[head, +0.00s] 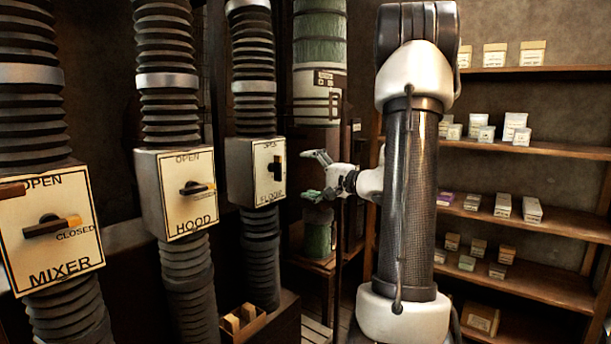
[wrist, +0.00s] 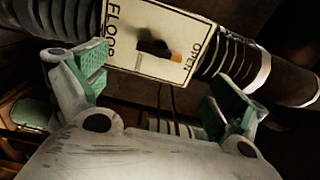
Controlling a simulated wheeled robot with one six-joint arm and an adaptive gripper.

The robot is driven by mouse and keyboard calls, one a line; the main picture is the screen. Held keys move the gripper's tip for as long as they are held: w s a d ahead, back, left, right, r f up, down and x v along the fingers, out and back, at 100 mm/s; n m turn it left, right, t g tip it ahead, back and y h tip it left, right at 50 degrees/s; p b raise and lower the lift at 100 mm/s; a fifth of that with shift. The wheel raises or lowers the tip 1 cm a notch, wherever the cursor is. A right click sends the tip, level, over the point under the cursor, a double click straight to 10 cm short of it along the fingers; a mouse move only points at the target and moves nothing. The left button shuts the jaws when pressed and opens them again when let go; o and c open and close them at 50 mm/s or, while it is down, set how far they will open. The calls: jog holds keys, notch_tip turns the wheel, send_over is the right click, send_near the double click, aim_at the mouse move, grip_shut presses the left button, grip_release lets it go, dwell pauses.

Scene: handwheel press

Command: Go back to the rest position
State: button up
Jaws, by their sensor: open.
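My gripper (head: 311,175) is open and empty in the head view, with its fingers pointing left toward the FLOOR box (head: 270,170) and a gap between them. In the wrist view the two green-padded fingers of my gripper (wrist: 165,95) stand wide apart. The FLOOR box (wrist: 140,25) shows beyond them, with its dark, orange-tipped handle. In the head view that handle stands upright. My arm's white and dark links fill the middle right of the head view.
The HOOD box (head: 188,195) and MIXER box (head: 48,230) sit on ribbed hoses at left, their handles lying sideways. A green-and-white canister (head: 318,95) hangs behind my gripper. Wooden shelves (head: 530,148) with small boxes stand at right. A wooden bin (head: 245,325) is low in front.

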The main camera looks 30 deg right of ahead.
dwell(0.3)
jog(key=s+a+f+n+g, duration=0.1)
jog(key=s+a+f+g, duration=0.45)
jog(key=s, duration=0.35)
jog(key=s+a+f+n+g, duration=0.1)
jog(key=s+a+f+g, duration=0.3)
jog(key=s+f+g, duration=0.45)
jog(key=s+r+n+g+h, duration=0.1)
jog(key=s+r+n+h, duration=0.15)
jog(key=s, duration=0.35)
jog(key=s+r+n+h, duration=0.1)
jog(key=s+n+h, duration=0.1)
jog(key=s+n, duration=0.25)
notch_tip(320, 180, up, 5)
jog(key=s+a+n+t+h, duration=0.2)
jog(key=a+n, duration=0.1)
jog(key=n, duration=0.1)
jog(key=shift+w+a+r+n, duration=0.1)
jog(key=shift+w+a+n, duration=0.1)
jog(key=shift+a+n, duration=0.2)
jog(key=shift+c, duration=0.2)
